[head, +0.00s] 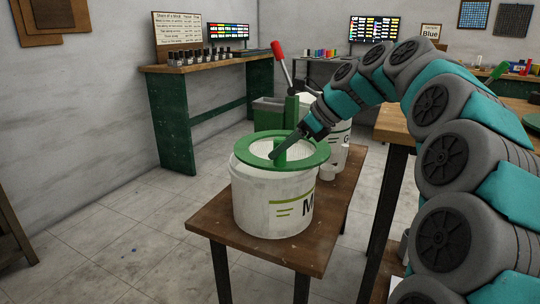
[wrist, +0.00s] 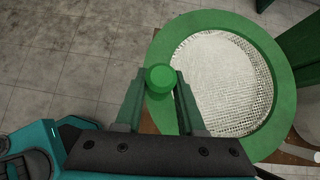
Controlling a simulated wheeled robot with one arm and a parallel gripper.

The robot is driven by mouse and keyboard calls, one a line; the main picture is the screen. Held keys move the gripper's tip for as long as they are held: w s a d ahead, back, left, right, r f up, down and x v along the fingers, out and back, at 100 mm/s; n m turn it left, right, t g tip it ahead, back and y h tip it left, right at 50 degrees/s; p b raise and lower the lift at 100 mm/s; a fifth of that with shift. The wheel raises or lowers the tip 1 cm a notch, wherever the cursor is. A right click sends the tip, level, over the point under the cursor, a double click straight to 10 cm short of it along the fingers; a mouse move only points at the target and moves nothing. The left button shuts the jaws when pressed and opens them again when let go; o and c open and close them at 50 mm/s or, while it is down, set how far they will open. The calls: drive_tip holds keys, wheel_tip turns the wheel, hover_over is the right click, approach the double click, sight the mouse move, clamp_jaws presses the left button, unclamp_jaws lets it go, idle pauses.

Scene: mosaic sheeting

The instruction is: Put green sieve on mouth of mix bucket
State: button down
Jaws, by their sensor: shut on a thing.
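The green sieve (head: 319,156), a wide green ring with pale mesh, is at the mouth of the white mix bucket (head: 262,205). In the wrist view the sieve (wrist: 275,60) fills the right half and hides the bucket beneath it. My gripper (head: 281,153) is shut on the sieve's upright green handle; the handle's round top (wrist: 160,78) shows between the fingers in the wrist view. In the head view the ring looks roughly level and slightly right of the bucket's mouth. I cannot tell whether it rests on the rim or hovers just above.
The bucket stands on a small brown table (head: 222,228). Another white bucket (head: 340,134) and a small white cup (head: 327,172) are behind it. A green bin (head: 268,112) is farther back. A larger wooden table (head: 398,125) is at right. The floor at left is clear.

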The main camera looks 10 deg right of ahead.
sight(265, 160)
drive_tip(key=w, duration=0.1)
drive_tip(key=w+a, duration=0.2)
drive_tip(key=w, duration=0.1)
drive_tip(key=shift+f, duration=1.95)
drive_tip(key=c, duration=0.5)
unclamp_jaws()
drive_tip(key=shift+f, duration=0.15)
drive_tip(key=v, duration=1.2)
drive_tip(key=shift+s, duration=0.1)
